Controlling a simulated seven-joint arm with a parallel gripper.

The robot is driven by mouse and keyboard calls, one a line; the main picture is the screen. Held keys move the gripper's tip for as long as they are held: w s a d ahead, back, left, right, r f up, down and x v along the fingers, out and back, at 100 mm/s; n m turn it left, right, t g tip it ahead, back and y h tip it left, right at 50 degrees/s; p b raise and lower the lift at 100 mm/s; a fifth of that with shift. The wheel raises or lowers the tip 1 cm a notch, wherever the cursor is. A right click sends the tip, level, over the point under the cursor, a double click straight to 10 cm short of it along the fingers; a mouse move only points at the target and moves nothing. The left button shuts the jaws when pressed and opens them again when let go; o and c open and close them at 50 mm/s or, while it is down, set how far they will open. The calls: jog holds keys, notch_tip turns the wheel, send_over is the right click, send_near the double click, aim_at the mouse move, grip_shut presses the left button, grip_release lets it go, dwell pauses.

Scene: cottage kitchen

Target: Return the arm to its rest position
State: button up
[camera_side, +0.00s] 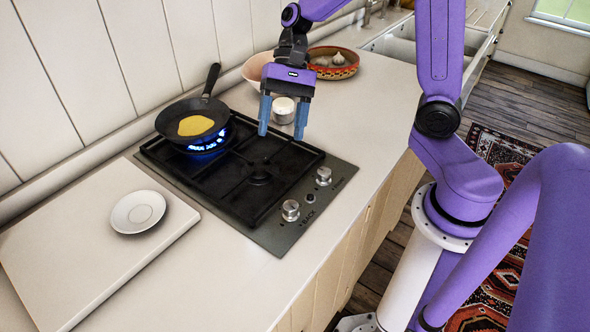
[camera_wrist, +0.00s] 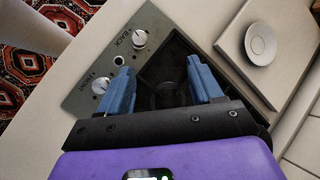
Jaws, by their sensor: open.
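My gripper (camera_side: 282,116) is open and empty, with its blue fingers pointing down above the right part of the black gas hob (camera_side: 258,176). In the wrist view the two fingers of my gripper (camera_wrist: 163,88) are spread apart over the hob (camera_wrist: 164,72), with nothing between them. My purple arm reaches in from the right of the side view.
A dark frying pan (camera_side: 172,112) with something yellow (camera_side: 196,125) in it stands over a lit blue flame. A white saucer (camera_side: 138,212) lies on a pale board (camera_side: 84,262). A white-topped jar (camera_side: 284,110), a pale bowl (camera_side: 254,68) and a patterned bowl (camera_side: 333,74) holding garlic stand behind my gripper.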

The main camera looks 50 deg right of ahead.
jog(key=s+d+n+t+h, duration=0.1)
jog(key=s+d+n+h, duration=0.1)
jog(key=s+n, duration=0.7)
jog(key=s+d+f+n+t+h, duration=0.1)
jog(key=s+n+h, duration=0.3)
jog(key=s+n, duration=0.5)
jog(key=shift+d+f+n+t, duration=0.3)
jog(key=shift+d+n+t, duration=0.1)
jog(key=shift+n, duration=0.6)
